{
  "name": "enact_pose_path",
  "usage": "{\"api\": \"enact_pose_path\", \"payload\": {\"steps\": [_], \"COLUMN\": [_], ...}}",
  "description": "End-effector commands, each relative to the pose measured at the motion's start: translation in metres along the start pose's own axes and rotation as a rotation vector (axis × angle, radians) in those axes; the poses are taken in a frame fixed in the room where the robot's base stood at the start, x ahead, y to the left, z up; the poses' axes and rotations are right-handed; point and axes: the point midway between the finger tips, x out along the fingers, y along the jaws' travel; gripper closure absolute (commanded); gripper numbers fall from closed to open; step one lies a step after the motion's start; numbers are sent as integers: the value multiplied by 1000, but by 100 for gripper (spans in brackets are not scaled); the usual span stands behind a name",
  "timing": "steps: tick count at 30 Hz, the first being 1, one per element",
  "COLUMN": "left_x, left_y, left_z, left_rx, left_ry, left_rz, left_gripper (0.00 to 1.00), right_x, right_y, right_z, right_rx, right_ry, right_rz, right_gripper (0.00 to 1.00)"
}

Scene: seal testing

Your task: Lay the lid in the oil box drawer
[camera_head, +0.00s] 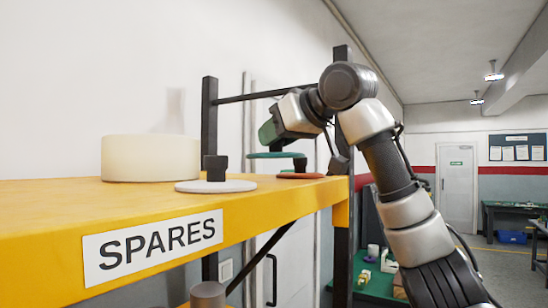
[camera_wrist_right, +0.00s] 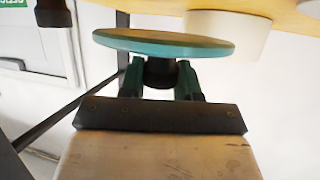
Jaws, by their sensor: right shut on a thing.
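A round green lid (camera_head: 276,155) with a black knob is held flat, apparently a little above the yellow shelf at its far right end. My right gripper (camera_head: 279,147) is shut on the lid's knob; its arm comes in from the right. In the right wrist view the green lid (camera_wrist_right: 165,43) spans the top middle, with the gripper fingers (camera_wrist_right: 161,80) on either side of the black knob (camera_wrist_right: 160,71). I cannot make out an oil box drawer in these views. My left gripper is not in view.
The yellow shelf (camera_head: 60,225) marked SPARES also bears a white lid (camera_head: 215,186) with a black knob, a red-brown lid (camera_head: 300,176) and a cream cylinder (camera_head: 150,158). Black shelf posts (camera_head: 209,125) stand behind. A green bench (camera_head: 375,282) with small items is below, partly hidden by my arm.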

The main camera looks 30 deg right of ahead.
Motion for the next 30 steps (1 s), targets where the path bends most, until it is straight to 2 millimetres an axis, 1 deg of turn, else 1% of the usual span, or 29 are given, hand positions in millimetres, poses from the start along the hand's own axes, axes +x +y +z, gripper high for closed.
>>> {"api": "enact_pose_path", "payload": {"steps": [3,5,9,13,25,26,30], "left_x": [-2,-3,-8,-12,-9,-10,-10], "left_y": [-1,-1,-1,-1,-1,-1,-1], "left_z": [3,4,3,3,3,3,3], "left_rx": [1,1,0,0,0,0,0], "left_ry": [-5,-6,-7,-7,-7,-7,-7], "left_rz": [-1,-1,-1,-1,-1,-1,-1], "left_gripper": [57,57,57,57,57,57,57], "right_x": [1,3,10,14,17,17,17], "right_y": [-6,-6,-6,-6,-7,-6,-6], "right_z": [3,6,23,34,40,39,39], "right_rx": [0,1,0,1,1,1,2], "right_ry": [3,2,-1,2,3,1,0], "right_rz": [0,1,0,-1,-1,-1,-1], "right_gripper": [100,100,100,100,100,63,42]}}
